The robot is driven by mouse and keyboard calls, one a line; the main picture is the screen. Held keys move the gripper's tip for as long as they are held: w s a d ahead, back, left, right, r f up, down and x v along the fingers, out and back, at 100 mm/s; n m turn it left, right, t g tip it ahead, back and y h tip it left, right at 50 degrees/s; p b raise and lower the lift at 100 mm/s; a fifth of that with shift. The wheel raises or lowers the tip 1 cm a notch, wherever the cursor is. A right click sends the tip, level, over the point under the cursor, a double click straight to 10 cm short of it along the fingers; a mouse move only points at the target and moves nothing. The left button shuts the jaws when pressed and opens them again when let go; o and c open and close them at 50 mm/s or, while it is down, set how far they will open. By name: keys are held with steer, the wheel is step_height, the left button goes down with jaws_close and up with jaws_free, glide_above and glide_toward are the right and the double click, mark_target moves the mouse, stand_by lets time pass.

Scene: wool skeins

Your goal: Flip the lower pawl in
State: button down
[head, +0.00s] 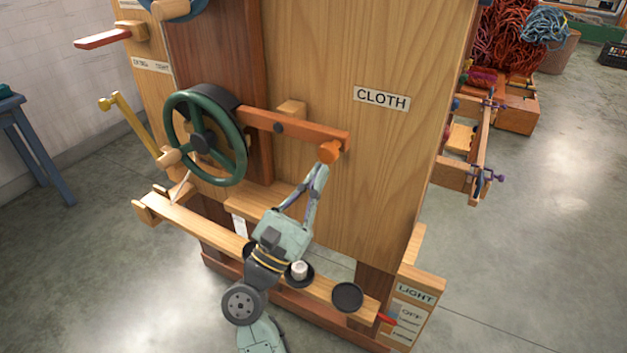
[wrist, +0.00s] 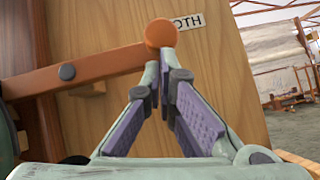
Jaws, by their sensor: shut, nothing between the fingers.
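An orange pawl arm (head: 300,128) runs from beside the dark green handwheel (head: 239,128) to an orange knob (head: 330,152) at its right end, below the CLOTH label. I take this as the lower pawl. The arm and its dark pivot also show at left in the wrist view (wrist: 105,66). My gripper (head: 321,170) is shut and empty. Its fingertips, seen in the wrist view (wrist: 161,62), are at the underside of the knob (wrist: 161,33); I cannot tell whether they touch it. The arm's end near the wheel is partly hidden.
A wooden panel with the CLOTH label (head: 381,98) stands behind the pawl. A yellow lever (head: 130,125) is left of the wheel. A wooden rail (head: 200,226) with a black dish (head: 347,296) runs below. A LIGHT switch box (head: 413,303) stands lower right.

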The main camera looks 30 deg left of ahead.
steer(key=shift+s, duration=0.1)
stand_by(0.4)
steer(key=v, duration=1.2)
